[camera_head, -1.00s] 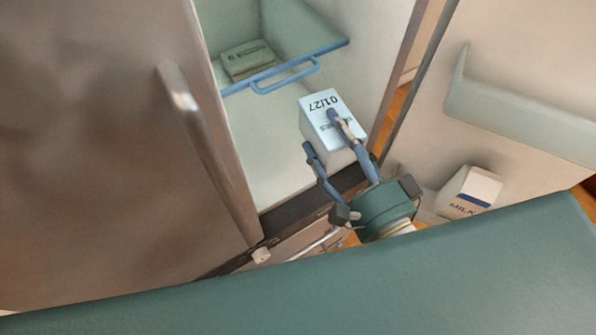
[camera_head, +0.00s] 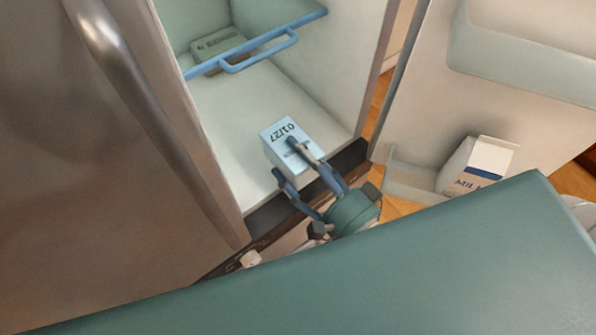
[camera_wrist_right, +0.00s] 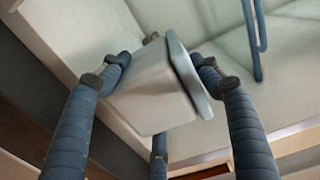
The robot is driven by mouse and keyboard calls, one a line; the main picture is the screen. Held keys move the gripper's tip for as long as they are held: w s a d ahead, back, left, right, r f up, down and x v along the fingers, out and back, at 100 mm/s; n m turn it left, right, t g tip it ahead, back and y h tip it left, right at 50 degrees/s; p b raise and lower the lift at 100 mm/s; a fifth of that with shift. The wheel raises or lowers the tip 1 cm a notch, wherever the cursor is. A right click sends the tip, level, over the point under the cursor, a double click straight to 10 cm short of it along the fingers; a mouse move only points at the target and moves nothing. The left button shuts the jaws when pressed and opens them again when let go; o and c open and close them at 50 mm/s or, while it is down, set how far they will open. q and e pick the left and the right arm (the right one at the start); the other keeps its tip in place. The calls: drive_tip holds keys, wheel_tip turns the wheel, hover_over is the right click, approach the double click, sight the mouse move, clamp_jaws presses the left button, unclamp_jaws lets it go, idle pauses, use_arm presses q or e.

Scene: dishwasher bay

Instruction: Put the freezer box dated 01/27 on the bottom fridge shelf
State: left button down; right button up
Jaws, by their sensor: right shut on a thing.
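The freezer box (camera_head: 284,137) is a small pale box with 01/27 printed on its lid. My right gripper (camera_head: 290,163) is shut on it, with fingers on opposite sides. The box is at the front of the fridge's bottom shelf (camera_head: 232,105), just inside the opening; I cannot tell if it touches the shelf. In the right wrist view the box (camera_wrist_right: 153,95) is between the fingers (camera_wrist_right: 160,70), its lid edge facing right. My left gripper is not in view.
A blue-edged shelf with a blue handle (camera_head: 262,52) is above the bottom shelf. Another box (camera_head: 215,48) shows at the back left. The open door at right holds a milk carton (camera_head: 478,168). A steel door with a handle (camera_head: 125,65) is at left. The bottom shelf around the box is clear.

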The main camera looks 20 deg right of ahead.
wheel_tip(320, 180, down, 4)
drive_tip(key=shift+r, duration=0.15)
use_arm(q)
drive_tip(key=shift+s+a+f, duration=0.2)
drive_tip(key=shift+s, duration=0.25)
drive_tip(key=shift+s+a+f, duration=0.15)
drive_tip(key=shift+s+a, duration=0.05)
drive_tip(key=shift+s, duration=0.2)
use_arm(e)
drive_tip(key=shift+f, duration=0.2)
drive_tip(key=shift+f+b, duration=0.15)
drive_tip(key=shift+b, duration=0.15)
drive_tip(key=o, duration=1.7)
drive_tip(key=shift+f, duration=0.1)
drive_tip(key=shift+c, duration=0.2)
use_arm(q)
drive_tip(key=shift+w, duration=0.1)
use_arm(e)
drive_tip(key=shift+s+r, duration=0.1)
drive_tip(key=shift+r, duration=0.1)
use_arm(q)
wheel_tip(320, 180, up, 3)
drive_tip(key=p, duration=0.2)
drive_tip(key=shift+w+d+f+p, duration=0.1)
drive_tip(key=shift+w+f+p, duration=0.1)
drive_tip(key=shift+p, duration=0.15)
use_arm(e)
drive_tip(key=v, duration=1.2)
